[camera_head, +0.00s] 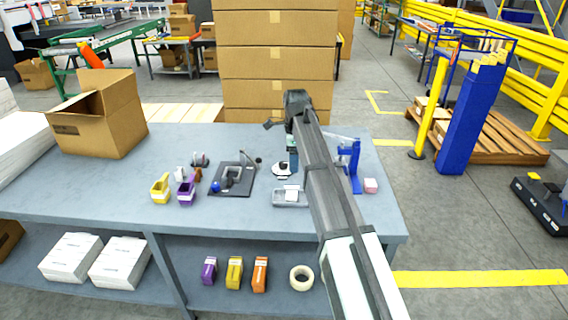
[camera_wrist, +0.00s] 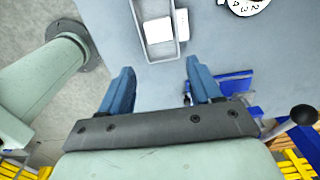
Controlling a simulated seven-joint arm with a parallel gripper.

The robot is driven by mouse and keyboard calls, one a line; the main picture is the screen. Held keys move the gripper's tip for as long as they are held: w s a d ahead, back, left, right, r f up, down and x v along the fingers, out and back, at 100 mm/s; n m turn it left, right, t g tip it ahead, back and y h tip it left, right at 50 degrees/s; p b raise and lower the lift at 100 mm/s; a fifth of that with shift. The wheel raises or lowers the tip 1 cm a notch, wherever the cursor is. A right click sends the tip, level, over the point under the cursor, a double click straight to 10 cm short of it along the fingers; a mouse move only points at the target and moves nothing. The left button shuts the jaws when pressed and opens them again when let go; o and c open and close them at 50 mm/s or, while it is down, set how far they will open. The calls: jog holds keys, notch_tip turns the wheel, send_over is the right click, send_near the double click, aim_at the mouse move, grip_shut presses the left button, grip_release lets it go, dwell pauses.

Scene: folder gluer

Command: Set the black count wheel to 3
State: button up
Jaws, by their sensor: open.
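The count wheel's white numbered dial (camera_head: 282,171) lies on the bench, partly hidden by my arm; a dark part shows above it in the head view. In the wrist view only an edge of the dial (camera_wrist: 245,6) shows at the top right, with a few black digits; its black centre and setting are out of frame or unreadable. My gripper (camera_wrist: 160,70) is open and empty, pointing down above the bench. The dial lies beyond and to the right of the fingers in the wrist view. In the head view my gripper (camera_head: 292,160) appears beside the dial.
A grey tray (camera_head: 277,200) with white pieces lies in front of the dial. A black lever device (camera_head: 234,180), yellow holder (camera_head: 160,189) and purple holder (camera_head: 186,192) are left. Stacked cartons (camera_head: 275,65) stand behind.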

jog(key=w+d+f, duration=0.1)
jog(key=w+d, duration=0.2)
jog(key=d, duration=0.2)
jog(key=n+t+y, duration=0.1)
jog(key=n+y, duration=0.2)
jog(key=n, duration=1.1)
send_near(283, 163)
jog(key=s+d+r, duration=0.4)
jog(key=w+a+n+t+y, duration=0.1)
jog(key=w+n, duration=0.1)
jog(key=n, duration=1.5)
jog(key=x, duration=1.3)
jog(key=shift+w+a+f, duration=0.15)
jog(key=shift+w+a, duration=0.05)
jog(key=shift+a, duration=0.1)
